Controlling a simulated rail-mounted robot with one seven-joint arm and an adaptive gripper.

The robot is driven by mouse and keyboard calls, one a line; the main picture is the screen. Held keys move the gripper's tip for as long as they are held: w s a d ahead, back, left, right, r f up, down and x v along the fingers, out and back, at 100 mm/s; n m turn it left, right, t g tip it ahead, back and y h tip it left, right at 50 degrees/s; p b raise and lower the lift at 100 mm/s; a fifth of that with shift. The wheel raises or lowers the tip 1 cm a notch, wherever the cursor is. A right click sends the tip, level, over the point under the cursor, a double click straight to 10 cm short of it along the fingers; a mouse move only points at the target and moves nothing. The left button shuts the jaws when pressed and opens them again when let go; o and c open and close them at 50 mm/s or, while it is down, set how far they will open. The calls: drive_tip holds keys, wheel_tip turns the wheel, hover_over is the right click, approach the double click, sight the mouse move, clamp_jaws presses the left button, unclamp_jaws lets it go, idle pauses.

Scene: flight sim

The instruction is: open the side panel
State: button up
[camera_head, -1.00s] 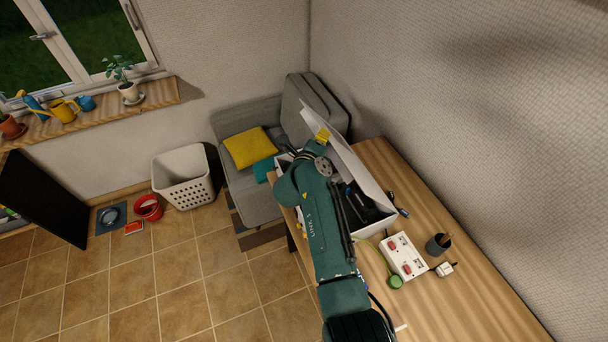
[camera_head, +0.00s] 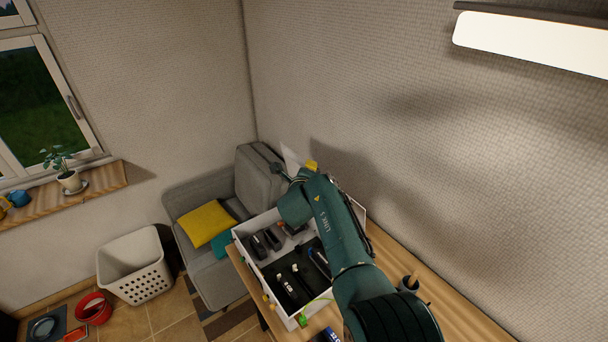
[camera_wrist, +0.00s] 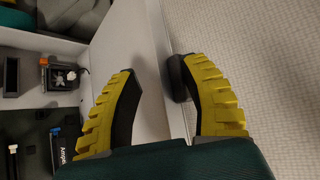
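A white box (camera_head: 236,238) stands on the wooden table with its top open. Its white lid-like panel (camera_head: 292,160) stands up on the wall side, mostly hidden behind my arm in the head view. My gripper (camera_head: 296,177) is at that panel, above the box. In the wrist view the panel (camera_wrist: 150,60) runs between my two yellow-and-black fingers (camera_wrist: 154,80). The fingers are spread apart, one on each side of the panel's edge; I see no firm grip. No separate side panel can be made out.
The box holds dark tools and a small device (camera_wrist: 62,74) in compartments. A pen cup (camera_head: 408,285) stands right of my arm. A grey sofa (camera_head: 195,190) with a yellow cushion (camera_head: 207,223) and a white basket (camera_head: 135,265) lie left. The patterned wall is close behind the table.

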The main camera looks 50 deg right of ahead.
drive_tip(key=shift+s+f, duration=0.1)
drive_tip(key=shift+f, duration=0.05)
drive_tip(key=s+a+r+p, duration=0.3)
drive_tip(key=s+r+p, duration=0.1)
drive_tip(key=s+r, duration=0.2)
drive_tip(key=s+a+r+p, duration=0.3)
drive_tip(key=s+r+p, duration=0.1)
drive_tip(key=s+r, duration=0.2)
drive_tip(key=shift+r, duration=0.7)
idle(1.3)
drive_tip(key=shift+s+a, duration=0.1)
idle(0.3)
drive_tip(key=v, duration=1.1)
drive_tip(key=shift+s+a+r, duration=0.15)
drive_tip(key=shift+s+a, duration=0.05)
drive_tip(key=shift+a, duration=0.1)
